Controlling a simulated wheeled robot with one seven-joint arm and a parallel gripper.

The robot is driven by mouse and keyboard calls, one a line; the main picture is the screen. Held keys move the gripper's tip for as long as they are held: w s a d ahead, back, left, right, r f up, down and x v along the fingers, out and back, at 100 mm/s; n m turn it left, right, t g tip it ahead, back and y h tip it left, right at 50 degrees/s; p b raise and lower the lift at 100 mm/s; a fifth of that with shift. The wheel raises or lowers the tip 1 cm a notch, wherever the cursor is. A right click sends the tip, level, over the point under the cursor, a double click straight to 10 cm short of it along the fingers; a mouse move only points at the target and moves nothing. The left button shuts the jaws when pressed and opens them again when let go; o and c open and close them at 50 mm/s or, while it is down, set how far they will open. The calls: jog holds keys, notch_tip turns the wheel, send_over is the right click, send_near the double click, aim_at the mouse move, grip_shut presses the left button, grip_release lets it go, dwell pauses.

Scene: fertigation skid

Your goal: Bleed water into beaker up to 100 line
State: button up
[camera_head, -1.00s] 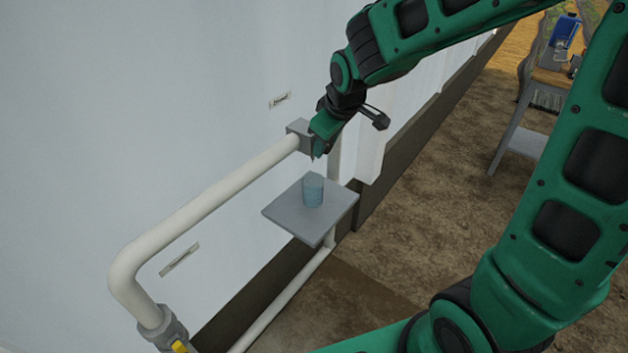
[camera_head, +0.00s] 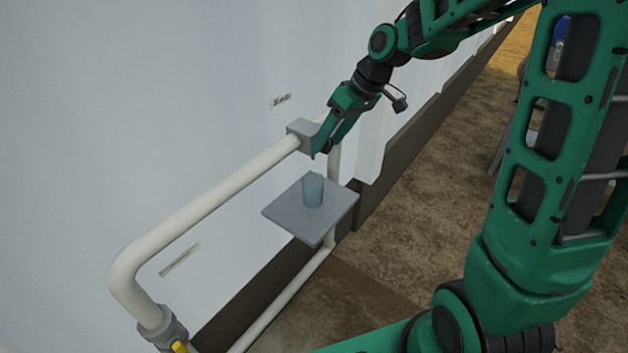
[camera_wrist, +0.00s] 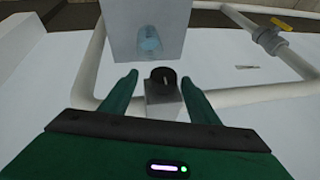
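The beaker (camera_head: 313,190) is clear and bluish. It stands upright on the grey square shelf (camera_head: 283,214) below the pipe's end, and also shows in the wrist view (camera_wrist: 149,40). Its water level and 100 line are too small to read. In the wrist view a round black knob (camera_wrist: 163,79) sits on the block. My gripper (camera_head: 320,150) is beside the block, above the beaker. Its two fingers are apart in the wrist view (camera_wrist: 160,85), with the knob in the gap; I see no contact.
A valve with a yellow handle (camera_head: 179,347) is low on the pipe at the left, also in the wrist view (camera_wrist: 281,24). The white wall (camera_head: 150,100) stands close behind the pipe. Small labels (camera_head: 281,100) are on it. Open dirt ground lies to the right.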

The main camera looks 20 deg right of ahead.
jog(key=v, duration=1)
jog(key=shift+r, duration=0.3)
dwell(0.4)
